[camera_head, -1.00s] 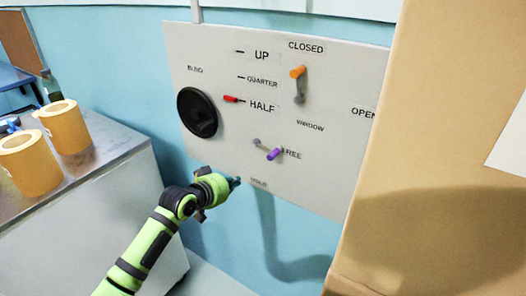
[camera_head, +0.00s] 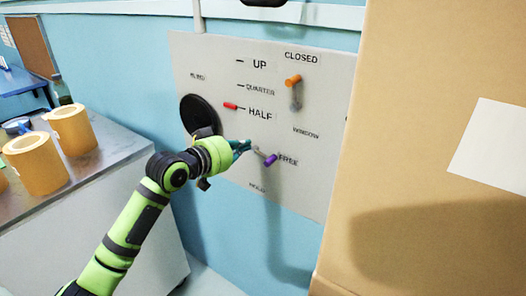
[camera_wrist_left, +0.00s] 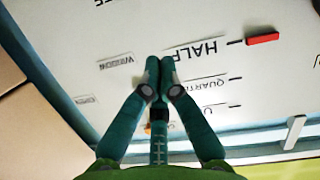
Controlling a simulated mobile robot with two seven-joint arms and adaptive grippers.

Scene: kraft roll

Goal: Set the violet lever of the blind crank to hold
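The violet lever (camera_head: 271,160) of the blind crank is on the white wall panel (camera_head: 215,65), its tip beside the word FREE, its grey arm running up-left to the pivot. The HOLD label (camera_head: 257,188) is below it. My left gripper (camera_head: 247,146) is just left of the lever's pivot, close to the panel. In the left wrist view its fingers (camera_wrist_left: 160,62) meet at the tips with nothing visible between them. The violet lever does not show in that view. The black round crank (camera_head: 199,115) is partly behind my left wrist. My right gripper is out of view.
An orange window lever (camera_head: 293,81) points to CLOSED above. A large cardboard-coloured block (camera_head: 420,130) stands close on the right. Tan rolls (camera_head: 72,130) stand on a metal-topped counter (camera_head: 110,150) at left.

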